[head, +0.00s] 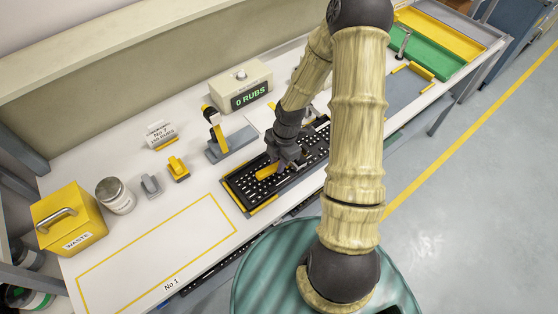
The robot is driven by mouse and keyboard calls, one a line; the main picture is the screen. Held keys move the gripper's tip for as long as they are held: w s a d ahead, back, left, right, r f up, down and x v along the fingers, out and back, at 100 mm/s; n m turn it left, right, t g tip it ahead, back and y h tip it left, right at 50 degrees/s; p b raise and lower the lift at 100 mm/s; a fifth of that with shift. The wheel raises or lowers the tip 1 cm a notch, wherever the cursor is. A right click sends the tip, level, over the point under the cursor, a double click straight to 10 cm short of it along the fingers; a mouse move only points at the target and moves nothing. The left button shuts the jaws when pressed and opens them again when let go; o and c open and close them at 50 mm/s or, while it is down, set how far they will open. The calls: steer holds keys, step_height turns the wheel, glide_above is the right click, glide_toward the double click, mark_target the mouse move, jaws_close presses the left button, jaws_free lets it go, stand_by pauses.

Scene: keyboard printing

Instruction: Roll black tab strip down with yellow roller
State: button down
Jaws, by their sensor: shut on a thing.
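My gripper (289,158) is low over a black keyboard-like panel (243,190) with rows of white marks. It is shut on a yellow piece, which I take to be the yellow roller (267,172); the fingers hide part of it. The yellow piece lies at or just above the panel's surface; I cannot tell whether it touches. The black tab strip cannot be told apart from the black panel at this size.
A display box (251,94) reads "0 RUBS". Near the panel are a grey stand with a yellow-and-black upright (218,130), a small yellow block (178,168) and a grey one (150,185). A jar (116,196) and yellow waste bin (72,217) stand left. The outlined area (160,252) is clear.

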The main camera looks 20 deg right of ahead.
mark_target(269, 168)
steer(key=shift+s+a, duration=0.25)
steer(key=shift+a, duration=0.55)
steer(key=shift+s+a, duration=0.25)
steer(key=shift+a, duration=0.5)
stand_by(0.5)
steer(key=shift+w+d+p, duration=0.3)
steer(key=shift+d+p, duration=0.1)
steer(key=shift+d, duration=0.5)
steer(key=shift+w+d+p, duration=0.25)
steer(key=shift+d+p, duration=0.15)
steer(key=shift+d, duration=0.45)
stand_by(1.0)
step_height(269, 168, up, 8)
steer(key=p, duration=0.7)
steer(key=shift+p, duration=0.35)
steer(key=shift+f, duration=0.1)
